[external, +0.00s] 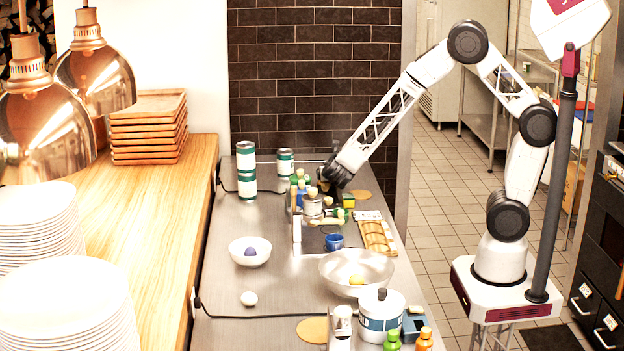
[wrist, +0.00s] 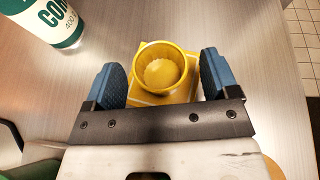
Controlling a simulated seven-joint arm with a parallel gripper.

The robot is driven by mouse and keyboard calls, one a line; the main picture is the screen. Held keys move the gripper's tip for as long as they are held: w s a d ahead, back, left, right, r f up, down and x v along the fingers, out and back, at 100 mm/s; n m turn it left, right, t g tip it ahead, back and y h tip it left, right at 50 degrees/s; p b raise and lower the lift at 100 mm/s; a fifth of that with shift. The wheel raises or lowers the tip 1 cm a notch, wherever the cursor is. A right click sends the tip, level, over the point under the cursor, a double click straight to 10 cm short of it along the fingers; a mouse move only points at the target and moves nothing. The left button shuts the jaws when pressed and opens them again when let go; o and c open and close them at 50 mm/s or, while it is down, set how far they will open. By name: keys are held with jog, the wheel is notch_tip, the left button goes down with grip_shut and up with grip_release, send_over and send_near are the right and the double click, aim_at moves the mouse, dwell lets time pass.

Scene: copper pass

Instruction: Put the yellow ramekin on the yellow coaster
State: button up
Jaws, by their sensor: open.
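The yellow ramekin (wrist: 160,68) is a round ribbed cup, upright and empty as far as its inside shows, in the wrist view. It sits over the square yellow coaster (wrist: 178,98), which shows at its near side and right; the ramekin appears to rest on it. My gripper (wrist: 161,80) is open, with one blue finger on each side of the ramekin and a gap on both sides. In the external view my gripper (external: 335,178) is low over the far part of the steel counter, and the ramekin and coaster are hard to make out there.
A green-and-white can (wrist: 45,20) stands left of my gripper. Bottles and a pot crowd the counter beside the arm. A white bowl (external: 250,252), a metal bowl (external: 340,272) and a lidded pot (external: 381,318) stand nearer. The counter right of the coaster is clear in the wrist view.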

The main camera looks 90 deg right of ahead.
jog(key=shift+s+a+f, duration=0.1)
jog(key=shift+s+f, duration=0.1)
jog(key=shift+f, duration=0.15)
jog(key=shift+a+r, duration=0.15)
jog(key=shift+r, duration=0.2)
jog(key=shift+a+r, duration=0.15)
jog(key=shift+a, duration=0.15)
jog(key=shift+r+v, duration=0.15)
jog(key=shift+v, duration=2.65)
jog(key=shift+r+v, duration=0.15)
jog(key=shift+v, duration=2.6)
jog(key=shift+w+d, duration=0.1)
jog(key=s+a+r+m+y, duration=0.6)
jog(key=s+a+m, duration=0.4)
jog(key=s+a, duration=0.2)
jog(key=s+a+r+m+t+y, duration=0.1)
jog(key=s+a+r+m+y, duration=0.6)
jog(key=s+a+m, duration=0.3)
jog(key=shift+s+a+r+y, duration=0.3)
jog(key=shift+s+a+r, duration=0.4)
jog(key=shift+s, duration=1.5)
